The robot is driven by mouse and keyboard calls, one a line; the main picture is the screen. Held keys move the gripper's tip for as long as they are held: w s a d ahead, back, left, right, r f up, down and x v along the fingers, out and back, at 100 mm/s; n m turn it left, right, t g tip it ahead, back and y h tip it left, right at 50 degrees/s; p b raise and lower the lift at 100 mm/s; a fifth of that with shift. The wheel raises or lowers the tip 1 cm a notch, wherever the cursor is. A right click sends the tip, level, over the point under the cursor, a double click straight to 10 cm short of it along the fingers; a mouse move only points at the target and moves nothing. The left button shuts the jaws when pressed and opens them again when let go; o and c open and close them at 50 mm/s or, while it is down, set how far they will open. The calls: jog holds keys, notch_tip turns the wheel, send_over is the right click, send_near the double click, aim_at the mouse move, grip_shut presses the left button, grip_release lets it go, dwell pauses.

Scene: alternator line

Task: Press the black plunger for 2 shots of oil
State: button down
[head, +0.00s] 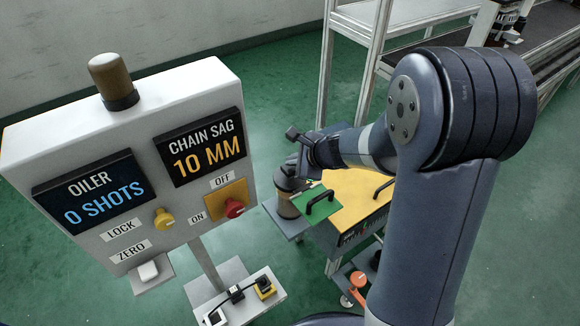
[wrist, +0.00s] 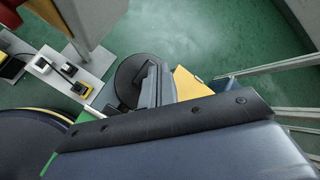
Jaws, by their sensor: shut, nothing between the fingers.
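The oiler (head: 288,206) is a brownish can with a dark top, standing on a small grey shelf beside the yellow bench. Its black plunger (head: 283,184) is at the top, partly hidden by my gripper. In the wrist view a round dark disc (wrist: 128,84), apparently the plunger or can top, lies under the fingers. My gripper (head: 299,172) points down over the can, shut and empty; its fingers also show in the wrist view (wrist: 151,80). I cannot tell whether the fingertips touch the plunger. The oiler display (head: 97,200) reads 0 SHOTS.
A control box (head: 200,90) stands at the left, with a CHAIN SAG display (head: 203,148) reading 10 MM, a yellow knob and a red knob. A green plate with a black handle (head: 320,205) lies beside the can on the yellow bench (head: 355,190). Metal framing stands behind.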

aim_at(294, 169)
jog(key=shift+f+b, duration=0.8)
dwell(0.6)
jog(key=shift+r, duration=0.1)
jog(key=shift+r+p, duration=1.05)
jog(key=shift+r, duration=0.05)
notch_tip(294, 169, up, 5)
jog(key=p, duration=0.4)
jog(key=shift+r, duration=0.1)
dwell(2.3)
